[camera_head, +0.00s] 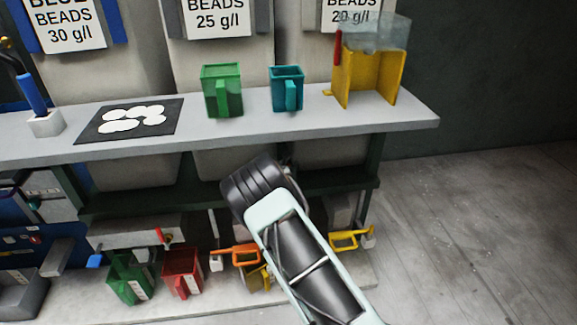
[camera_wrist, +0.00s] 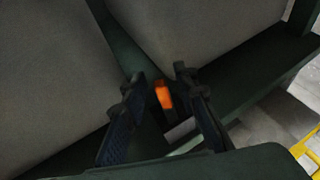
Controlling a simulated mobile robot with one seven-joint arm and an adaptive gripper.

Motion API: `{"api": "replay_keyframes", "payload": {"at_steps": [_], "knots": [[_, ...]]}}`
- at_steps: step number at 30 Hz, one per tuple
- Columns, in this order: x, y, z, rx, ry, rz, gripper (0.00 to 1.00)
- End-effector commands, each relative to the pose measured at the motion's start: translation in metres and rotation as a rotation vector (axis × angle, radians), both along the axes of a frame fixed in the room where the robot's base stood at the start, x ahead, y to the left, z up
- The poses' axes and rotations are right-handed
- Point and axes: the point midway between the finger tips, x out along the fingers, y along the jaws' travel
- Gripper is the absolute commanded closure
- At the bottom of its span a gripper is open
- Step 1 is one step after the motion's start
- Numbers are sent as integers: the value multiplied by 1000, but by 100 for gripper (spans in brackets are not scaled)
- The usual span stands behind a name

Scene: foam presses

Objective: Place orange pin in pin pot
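A small orange piece (camera_wrist: 163,96), which looks like the orange pin, shows in the wrist view between and beyond the fingers. I cannot tell its full length. My gripper (camera_wrist: 157,78) is open, one finger on each side of the orange piece, with visible gaps and no clear contact. In the head view my arm hides the gripper. An orange handle-like part (camera_head: 244,255) shows low beside my arm; I cannot tell whether it is the same thing. A pale pot (camera_head: 46,123) with a blue pin (camera_head: 32,93) stands at the left of the upper shelf.
The upper shelf (camera_head: 240,128) also holds a black mat (camera_head: 88,128), a green jug (camera_head: 222,92), a teal jug (camera_head: 287,90) and a yellow stand (camera_head: 368,78). Below are a green jug (camera_head: 130,278), a red jug (camera_head: 182,272) and a yellow handle (camera_head: 344,240). Floor at right is clear.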

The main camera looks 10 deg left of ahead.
Motion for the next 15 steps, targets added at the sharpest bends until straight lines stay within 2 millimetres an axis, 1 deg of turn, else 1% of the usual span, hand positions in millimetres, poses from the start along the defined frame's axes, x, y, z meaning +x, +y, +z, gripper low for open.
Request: {"api": "replay_keyframes", "payload": {"at_steps": [5,9,11,15], "knots": [[0,0,1,0,0,0,73],[-1,1,7,0,0,0,73],[-8,1,9,1,1,-1,73],[-27,4,18,0,1,1,73]]}}
